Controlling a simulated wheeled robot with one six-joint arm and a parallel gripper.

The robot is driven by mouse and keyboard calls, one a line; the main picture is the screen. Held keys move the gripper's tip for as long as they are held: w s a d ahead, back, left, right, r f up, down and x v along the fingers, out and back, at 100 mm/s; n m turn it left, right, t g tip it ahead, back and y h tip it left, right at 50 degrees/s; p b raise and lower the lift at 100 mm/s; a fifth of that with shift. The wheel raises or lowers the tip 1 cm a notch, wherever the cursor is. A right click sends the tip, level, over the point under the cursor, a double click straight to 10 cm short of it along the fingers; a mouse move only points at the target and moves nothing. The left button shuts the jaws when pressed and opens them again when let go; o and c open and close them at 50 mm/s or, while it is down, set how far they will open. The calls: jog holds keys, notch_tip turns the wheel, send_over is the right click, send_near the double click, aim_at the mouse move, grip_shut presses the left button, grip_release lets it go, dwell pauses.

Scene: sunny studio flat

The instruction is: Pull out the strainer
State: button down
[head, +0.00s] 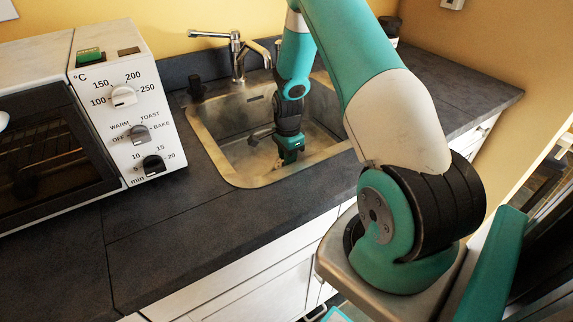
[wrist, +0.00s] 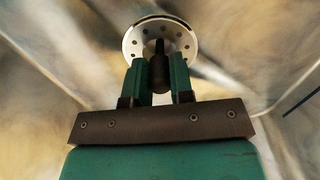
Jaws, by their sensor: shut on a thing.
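The strainer (wrist: 147,30) shows in the wrist view as a round metal disc with small holes around its rim and a dark knob (wrist: 159,70) standing up from its middle. My gripper (wrist: 159,82) has its two green fingers shut on that knob. In the head view my gripper (head: 288,160) points down into the steel sink (head: 222,160), low over its floor. The strainer is hidden there behind my gripper. I cannot tell whether the strainer sits in the drain or is lifted off it.
A tap (head: 238,60) stands at the sink's back edge, with a small dark object (head: 195,88) beside it. A white toaster oven (head: 130,110) stands on the left of the dark counter (head: 200,225). The counter in front of the sink is clear. The sink walls surround my gripper.

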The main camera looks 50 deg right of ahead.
jog(key=shift+r, duration=0.1)
jog(key=shift+r+p, duration=2.1)
jog(key=shift+r, duration=0.55)
